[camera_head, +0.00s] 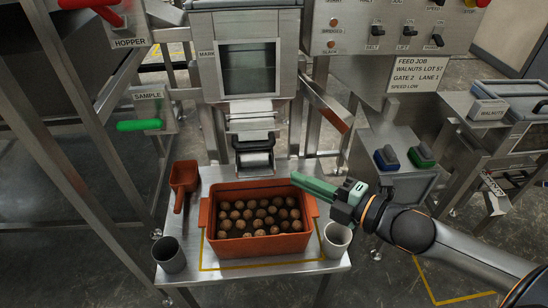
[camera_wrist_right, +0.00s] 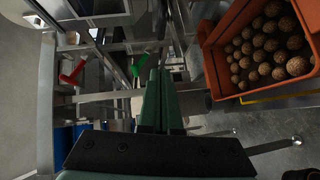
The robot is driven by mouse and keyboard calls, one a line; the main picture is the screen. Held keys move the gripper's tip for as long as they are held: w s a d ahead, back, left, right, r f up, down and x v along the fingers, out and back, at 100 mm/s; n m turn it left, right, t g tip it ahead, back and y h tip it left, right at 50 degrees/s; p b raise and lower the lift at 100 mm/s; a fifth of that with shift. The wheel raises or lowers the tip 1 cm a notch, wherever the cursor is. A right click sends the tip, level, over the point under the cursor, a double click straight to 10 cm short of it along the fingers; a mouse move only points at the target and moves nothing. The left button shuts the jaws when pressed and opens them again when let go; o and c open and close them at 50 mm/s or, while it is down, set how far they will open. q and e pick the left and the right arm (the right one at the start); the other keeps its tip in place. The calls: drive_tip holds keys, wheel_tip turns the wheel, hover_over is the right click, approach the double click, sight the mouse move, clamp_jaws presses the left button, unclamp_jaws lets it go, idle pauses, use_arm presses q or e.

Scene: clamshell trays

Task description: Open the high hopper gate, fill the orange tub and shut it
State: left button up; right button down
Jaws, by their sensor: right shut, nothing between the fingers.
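The orange tub (camera_head: 258,244) stands on the metal shelf and holds many walnuts, with its dark floor showing at the near left. Its wall also shows at the right of the right wrist view (camera_wrist_right: 215,75). The red handle (camera_head: 88,4) by the HOPPER label (camera_head: 130,42) is partly cut off at the top left; a red handle also shows in the right wrist view (camera_wrist_right: 72,76). My right gripper (camera_head: 297,181) is shut and empty, its green fingers above the tub's back right corner. My left gripper is out of view.
A green handle (camera_head: 138,125) sits by the SAMPLE label (camera_head: 148,96). An orange scoop (camera_head: 183,178), a dark cup (camera_head: 169,256) and a pale cup (camera_head: 337,240) flank the tub. A printer-like unit (camera_head: 253,145) hangs behind it. Blue and green switches (camera_head: 421,156) are at right.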

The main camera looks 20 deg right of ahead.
drive_tip(key=shift+x, duration=1.15)
approach(250, 148)
drive_tip(key=x, duration=0.5)
drive_tip(key=shift+s+a+f+b, duration=0.1)
drive_tip(key=shift+s+a+b, duration=0.2)
drive_tip(key=shift+a, duration=0.1)
drive_tip(key=shift+w+d+f, duration=0.1)
drive_tip(key=shift+w+d, duration=0.05)
drive_tip(key=shift+w, duration=0.45)
